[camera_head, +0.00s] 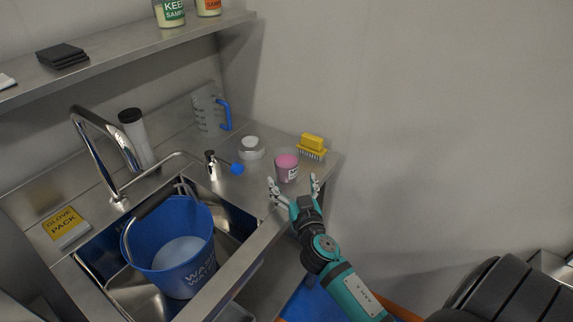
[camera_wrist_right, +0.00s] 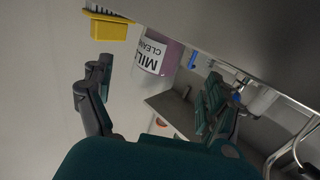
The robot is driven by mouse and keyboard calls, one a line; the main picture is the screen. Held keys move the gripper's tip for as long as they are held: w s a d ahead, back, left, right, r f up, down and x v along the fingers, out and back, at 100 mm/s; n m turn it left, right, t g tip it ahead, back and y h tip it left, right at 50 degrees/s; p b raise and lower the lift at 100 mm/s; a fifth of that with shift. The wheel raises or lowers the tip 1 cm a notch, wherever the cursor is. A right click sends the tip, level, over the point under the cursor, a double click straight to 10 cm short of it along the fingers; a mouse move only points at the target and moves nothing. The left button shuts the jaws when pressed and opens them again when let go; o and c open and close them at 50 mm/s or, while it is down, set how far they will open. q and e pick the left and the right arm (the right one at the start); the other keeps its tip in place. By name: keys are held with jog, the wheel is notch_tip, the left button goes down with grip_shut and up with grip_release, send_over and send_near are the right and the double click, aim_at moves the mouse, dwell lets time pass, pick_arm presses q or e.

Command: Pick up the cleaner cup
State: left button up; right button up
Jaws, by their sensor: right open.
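The cleaner cup (camera_head: 287,168) is a small pale cup with pink contents, standing on the steel counter near its right end. In the right wrist view the cup (camera_wrist_right: 158,54) shows a white label with dark letters, partly reading "MIL" and "CLEAN". My right gripper (camera_head: 294,187) is open, its fingers spread just in front of the cup on the near side. In the wrist view the right gripper's fingers (camera_wrist_right: 150,95) lie either side of the cup's line, with the cup beyond them. My left gripper is not in view.
A yellow brush (camera_head: 312,143) stands right behind the cup, and a white round container (camera_head: 250,148) is to its left. A blue bucket (camera_head: 152,262) sits in the sink. A clear jug (camera_head: 207,117), tap (camera_head: 88,150) and glove pack (camera_head: 65,226) stand farther left.

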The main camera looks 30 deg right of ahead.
aim_at(290, 171)
jog(key=p+x, duration=0.1)
jog(key=x, duration=0.5)
jog(key=shift+p, duration=0.4)
jog(key=shift+s+r, duration=0.1)
jog(key=shift+c, duration=0.9)
jog(key=c, duration=1.1)
jog(key=shift+c, duration=0.8)
jog(key=shift+r, duration=0.1)
